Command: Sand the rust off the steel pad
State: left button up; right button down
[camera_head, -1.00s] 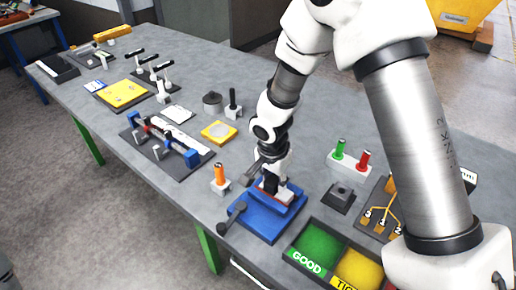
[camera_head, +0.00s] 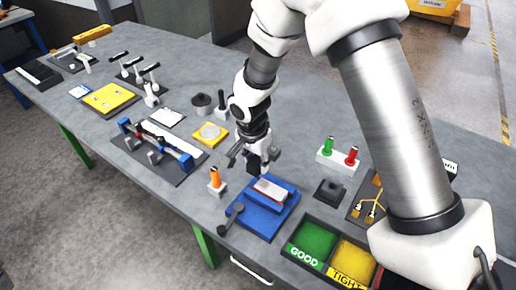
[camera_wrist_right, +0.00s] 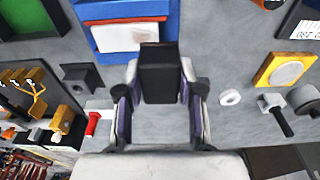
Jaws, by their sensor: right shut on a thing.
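The steel pad (camera_head: 270,189) is a pale grey plate with a reddish edge. It lies on the blue fixture (camera_head: 262,222) near the table's front edge. My right gripper (camera_head: 257,154) is shut on a black block (camera_wrist_right: 160,75), likely the sanding block, just behind and above the pad. In the right wrist view the pad (camera_wrist_right: 118,37) shows beyond the block, partly covered by it. The pad's top looks mostly pale; I cannot tell how much rust is on it. My left gripper is not in view.
A black-handled lever (camera_head: 231,219) sticks out at the fixture's left. An orange-handled tool (camera_head: 215,178) stands left of it. The GOOD bin (camera_head: 312,243) and TIGHT bin (camera_head: 352,262) are at the right front. Green and red plugs stand in a white holder (camera_head: 336,160) behind.

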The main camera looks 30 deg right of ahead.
jog(key=shift+w+a+r+p, duration=0.1)
jog(key=shift+w+r+p, duration=0.15)
jog(key=shift+r+p, duration=0.5)
jog(key=shift+r, duration=0.45)
jog(key=shift+s+r, duration=0.15)
jog(key=shift+s, duration=0.1)
jog(key=shift+w, duration=0.15)
